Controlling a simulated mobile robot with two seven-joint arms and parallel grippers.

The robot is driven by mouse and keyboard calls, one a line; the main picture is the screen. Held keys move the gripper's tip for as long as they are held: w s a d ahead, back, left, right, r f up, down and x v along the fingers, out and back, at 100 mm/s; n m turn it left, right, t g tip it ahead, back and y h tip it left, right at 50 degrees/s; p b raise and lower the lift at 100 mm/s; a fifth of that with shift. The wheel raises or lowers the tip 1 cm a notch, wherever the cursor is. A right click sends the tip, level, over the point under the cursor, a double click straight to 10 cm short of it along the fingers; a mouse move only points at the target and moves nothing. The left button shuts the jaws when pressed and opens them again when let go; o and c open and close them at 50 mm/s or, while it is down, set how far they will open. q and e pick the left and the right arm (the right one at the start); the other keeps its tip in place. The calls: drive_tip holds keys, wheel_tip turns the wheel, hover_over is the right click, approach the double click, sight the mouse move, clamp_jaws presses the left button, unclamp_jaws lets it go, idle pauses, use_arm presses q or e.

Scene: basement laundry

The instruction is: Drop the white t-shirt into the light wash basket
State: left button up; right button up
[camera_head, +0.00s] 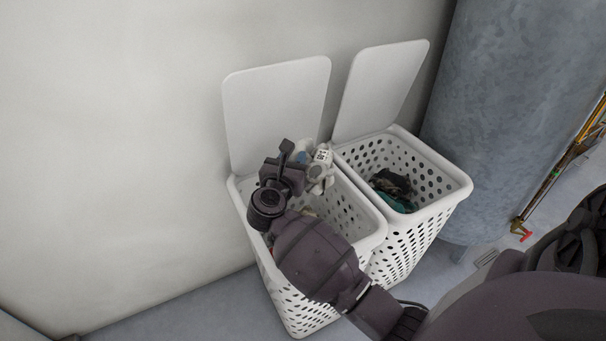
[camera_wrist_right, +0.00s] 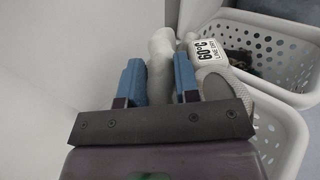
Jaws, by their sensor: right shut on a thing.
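The white t-shirt (camera_head: 321,168) is a crumpled bundle with a printed care tag. In the right wrist view the white cloth (camera_wrist_right: 161,65) lies between the blue fingers of my right gripper (camera_wrist_right: 158,82), which is shut on it. In the head view my right gripper (camera_head: 303,157) holds it above the back of the left white basket (camera_head: 366,238), near the raised lid. A little pale cloth shows inside that basket; my arm hides much of its opening. No light wash label is visible. My left gripper is not in view.
The right white basket (camera_head: 453,190) stands beside it, lid up, holding dark and teal clothes (camera_head: 393,190). Raised lids (camera_head: 277,112) lean near the pale wall. A large grey-blue tank (camera_head: 510,110) and pipes with a red valve (camera_head: 521,230) are at right.

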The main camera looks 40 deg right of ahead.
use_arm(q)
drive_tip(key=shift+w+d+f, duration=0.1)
use_arm(e)
drive_tip(key=shift+w+d+f+m+g, duration=0.3)
drive_tip(key=shift+f+g, duration=0.1)
drive_tip(key=shift+f+b, duration=0.45)
drive_tip(key=shift+f, duration=0.05)
wheel_tip(320, 180, down, 4)
drive_tip(key=shift+r+b, duration=0.1)
drive_tip(key=shift+b, duration=0.85)
drive_tip(key=shift+f+b, duration=0.3)
drive_tip(key=shift+f, duration=0.2)
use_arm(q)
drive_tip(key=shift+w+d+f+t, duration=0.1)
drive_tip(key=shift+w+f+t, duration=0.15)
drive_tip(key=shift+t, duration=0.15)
use_arm(e)
drive_tip(key=shift+r, duration=0.1)
drive_tip(key=o, duration=1)
drive_tip(key=shift+o, duration=0.2)
